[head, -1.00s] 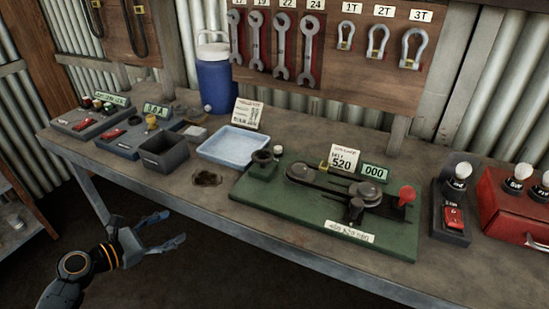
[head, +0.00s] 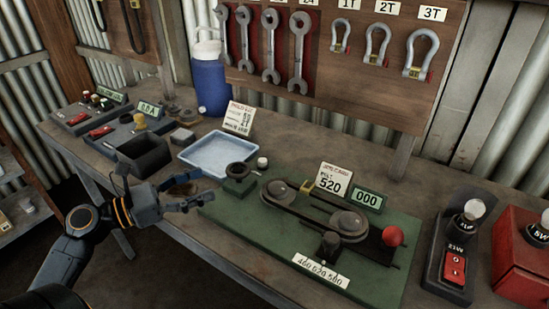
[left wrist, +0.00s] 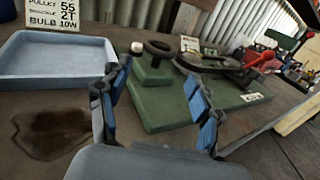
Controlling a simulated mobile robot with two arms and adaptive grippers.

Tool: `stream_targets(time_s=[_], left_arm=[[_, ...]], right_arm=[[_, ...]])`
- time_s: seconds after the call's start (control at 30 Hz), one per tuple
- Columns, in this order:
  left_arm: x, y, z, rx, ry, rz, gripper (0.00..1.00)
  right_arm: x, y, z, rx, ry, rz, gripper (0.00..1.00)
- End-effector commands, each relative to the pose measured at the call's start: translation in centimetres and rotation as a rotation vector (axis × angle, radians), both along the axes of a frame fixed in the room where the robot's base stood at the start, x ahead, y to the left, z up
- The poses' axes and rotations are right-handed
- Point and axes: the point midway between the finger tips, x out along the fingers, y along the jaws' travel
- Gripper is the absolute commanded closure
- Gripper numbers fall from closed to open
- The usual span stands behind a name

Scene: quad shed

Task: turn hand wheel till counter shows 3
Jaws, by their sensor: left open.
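The counter (head: 369,200) is a green display that reads 000, at the back of the green base plate (head: 215,212). A black ring-shaped wheel (head: 238,171), which looks like the hand wheel, sits on a green block at the plate's left end. It also shows in the left wrist view (left wrist: 159,48), ahead of the fingers. My left gripper (head: 190,195) is open and empty, over the bench's front edge, left of the plate and apart from the wheel. Its spread blue-padded fingers show in the left wrist view (left wrist: 155,105). My right gripper is out of view.
Two belted pulleys (head: 345,224) and a red knob (head: 393,236) are on the plate. A white knob (head: 262,162) stands beside the wheel. A blue tray (head: 219,153) and dark bin (head: 145,155) lie left. A red box (head: 520,265) stands right.

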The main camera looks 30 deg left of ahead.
Motion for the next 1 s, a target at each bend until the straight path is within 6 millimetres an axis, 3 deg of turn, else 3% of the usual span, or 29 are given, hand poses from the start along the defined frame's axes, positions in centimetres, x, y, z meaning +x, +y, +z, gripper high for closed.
stream_targets(time_s=[0.17,0.47,0.7,1.0], left_arm=[[1.1,-0.7,0.0,0.001,-0.001,-0.001,0.36],[6.3,-3.8,0.3,0.003,-0.003,-0.001,0.36],[10.0,-6.1,0.2,0.002,-0.001,0.001,0.36],[11.8,-7.1,-0.1,0.002,0.001,0.002,0.36]], right_arm=[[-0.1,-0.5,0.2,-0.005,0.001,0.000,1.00],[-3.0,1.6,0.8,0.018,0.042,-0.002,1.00],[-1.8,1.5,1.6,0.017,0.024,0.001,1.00],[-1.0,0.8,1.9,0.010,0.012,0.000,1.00]])
